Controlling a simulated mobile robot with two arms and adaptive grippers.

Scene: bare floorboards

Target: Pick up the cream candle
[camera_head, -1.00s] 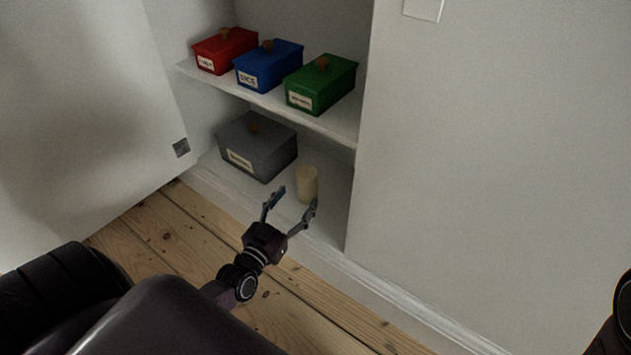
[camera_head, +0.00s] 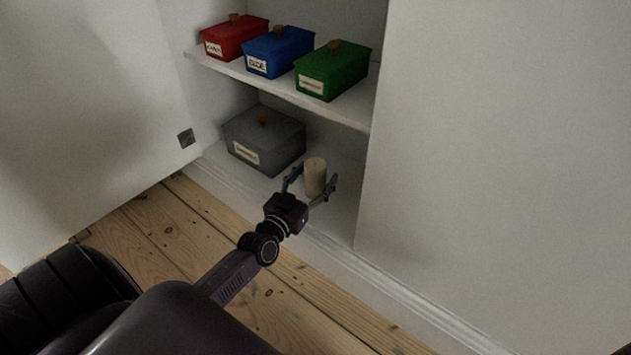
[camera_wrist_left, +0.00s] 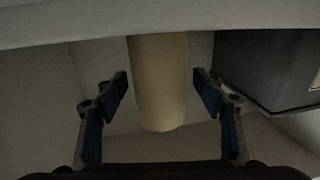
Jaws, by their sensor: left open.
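The cream candle (camera_head: 316,174) stands upright on the bottom shelf of the cupboard, to the right of the grey box. My left gripper (camera_head: 311,183) is open, with one finger on each side of the candle. In the left wrist view the candle (camera_wrist_left: 158,85) shows between the two blue-padded fingers of the left gripper (camera_wrist_left: 162,92), with a gap on both sides. Its lower part is partly hidden by the gripper in the head view. My right gripper is not in view.
The grey lidded box (camera_head: 263,140) stands left of the candle. Above are a red box (camera_head: 233,38), a blue box (camera_head: 278,53) and a green box (camera_head: 332,71) on the upper shelf (camera_head: 290,98). An open door (camera_head: 80,110) is at left, a white panel (camera_head: 500,150) at right.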

